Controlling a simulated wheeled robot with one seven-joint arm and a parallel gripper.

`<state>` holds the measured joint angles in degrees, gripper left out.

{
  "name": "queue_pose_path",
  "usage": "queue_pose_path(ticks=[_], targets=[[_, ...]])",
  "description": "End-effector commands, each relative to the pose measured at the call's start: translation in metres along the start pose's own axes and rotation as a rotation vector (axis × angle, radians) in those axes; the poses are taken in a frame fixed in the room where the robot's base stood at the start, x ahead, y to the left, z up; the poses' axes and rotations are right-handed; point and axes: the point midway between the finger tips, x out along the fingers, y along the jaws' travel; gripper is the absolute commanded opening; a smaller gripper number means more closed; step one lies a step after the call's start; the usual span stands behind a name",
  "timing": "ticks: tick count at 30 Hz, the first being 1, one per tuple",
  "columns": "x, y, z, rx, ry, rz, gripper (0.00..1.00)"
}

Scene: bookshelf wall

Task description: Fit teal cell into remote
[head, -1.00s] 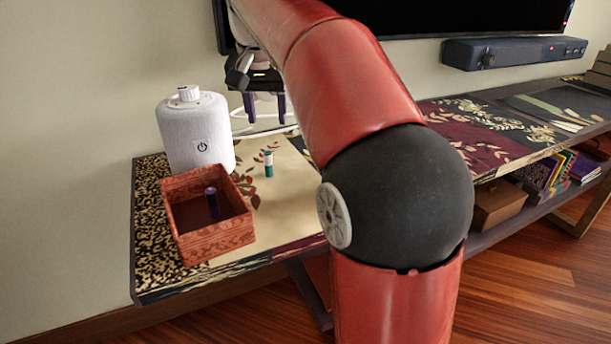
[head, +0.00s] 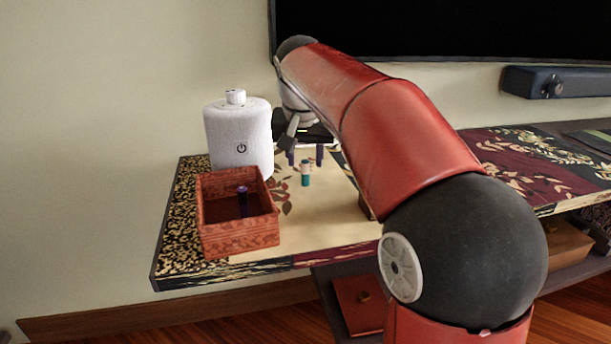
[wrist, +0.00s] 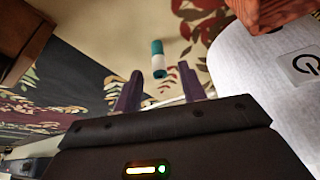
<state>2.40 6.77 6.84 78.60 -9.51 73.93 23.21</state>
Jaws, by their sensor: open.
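The teal cell (head: 306,175), with a pale top, stands upright on the patterned shelf top (head: 330,225). In the wrist view the teal cell (wrist: 158,58) shows just beyond the fingertips, roughly centred between them. My gripper (head: 305,157) is open and empty, its two purple fingers spread just behind the cell in the head view. The same gripper shows in the wrist view (wrist: 158,84). I cannot make out a remote in either current view; my arm hides part of the shelf.
A red-brown box (head: 238,236) holding a dark purple cell (head: 242,200) stands left of the teal cell. A white speaker (head: 238,135) stands behind it, close to my gripper. A brown object (head: 365,206) shows partly beside my arm. A dark screen (head: 430,30) hangs behind.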

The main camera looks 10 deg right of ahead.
Motion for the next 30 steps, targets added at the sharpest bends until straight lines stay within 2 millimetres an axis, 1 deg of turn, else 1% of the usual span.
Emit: queue_pose_path(ticks=[4, 12, 13, 14, 24, 28, 30], targets=[[-0.001, 0.0, 0.0, 0.0, 0.001, 0.0, 0.41], [-0.001, 0.0, 0.0, 0.0, 0.001, 0.0, 0.06], [-0.001, 0.0, 0.0, 0.0, 0.001, 0.0, 0.02], [-0.001, 0.0, 0.0, 0.0, 0.001, 0.0, 0.0], [-0.004, 0.0, -0.002, 0.001, 0.001, 0.0, 0.0], [-0.014, 0.0, -0.006, 0.001, 0.003, -0.001, 0.0], [-0.024, 0.0, -0.01, 0.001, 0.003, -0.001, 0.0]])
